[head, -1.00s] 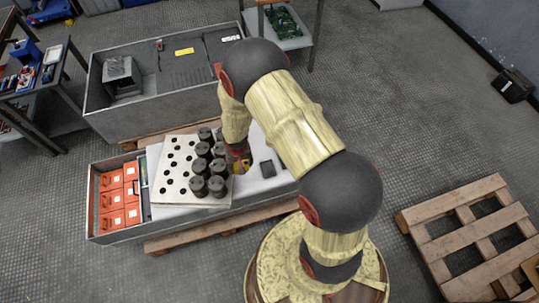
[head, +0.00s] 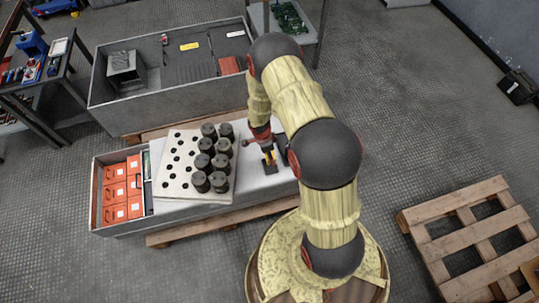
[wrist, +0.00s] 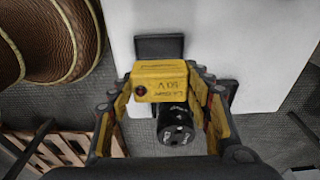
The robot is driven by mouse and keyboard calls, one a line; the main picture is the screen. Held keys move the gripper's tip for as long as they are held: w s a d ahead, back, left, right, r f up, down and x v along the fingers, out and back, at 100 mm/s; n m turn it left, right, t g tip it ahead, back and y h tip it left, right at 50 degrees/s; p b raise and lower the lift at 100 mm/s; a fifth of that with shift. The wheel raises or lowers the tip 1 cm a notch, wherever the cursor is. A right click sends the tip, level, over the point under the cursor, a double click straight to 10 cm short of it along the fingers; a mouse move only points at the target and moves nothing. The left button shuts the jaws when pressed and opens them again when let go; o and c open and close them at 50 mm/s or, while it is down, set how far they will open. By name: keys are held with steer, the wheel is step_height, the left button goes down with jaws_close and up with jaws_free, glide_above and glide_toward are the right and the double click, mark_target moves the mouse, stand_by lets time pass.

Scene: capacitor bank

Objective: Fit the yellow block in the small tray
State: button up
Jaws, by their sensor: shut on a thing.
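My gripper (wrist: 160,95) is shut on the yellow block (wrist: 160,80), which shows dark printing in the wrist view. In the head view the block (head: 269,157) is a small yellow patch under my wrist. A dark square (wrist: 160,46), which looks like the small tray, lies on the white surface just beyond the block in the wrist view. The block appears above and beside it, not inside; the height gap is unclear. A black printed cylinder (wrist: 175,125) shows right by the block; I cannot tell whether it is attached.
Several black cylinders (head: 205,162) stand on a perforated plate (head: 177,165) left of my gripper. Orange boxes (head: 122,190) fill the bin's left end. A dark shape (wrist: 228,92) lies partly behind my right finger. A pallet (head: 470,235) is at right.

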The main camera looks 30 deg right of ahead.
steer(key=shift+f+b, duration=1.25)
steer(key=shift+f, duration=1.5)
steer(key=shift+b, duration=0.9)
steer(key=shift+f+b, duration=0.65)
steer(key=shift+b, duration=0.5)
stand_by(0.5)
steer(key=o, duration=1.5)
steer(key=r, duration=0.4)
steer(key=a+r, duration=0.1)
steer(key=r, duration=0.6)
steer(key=shift+w+a+r, duration=0.25)
steer(key=shift+a+r, duration=0.15)
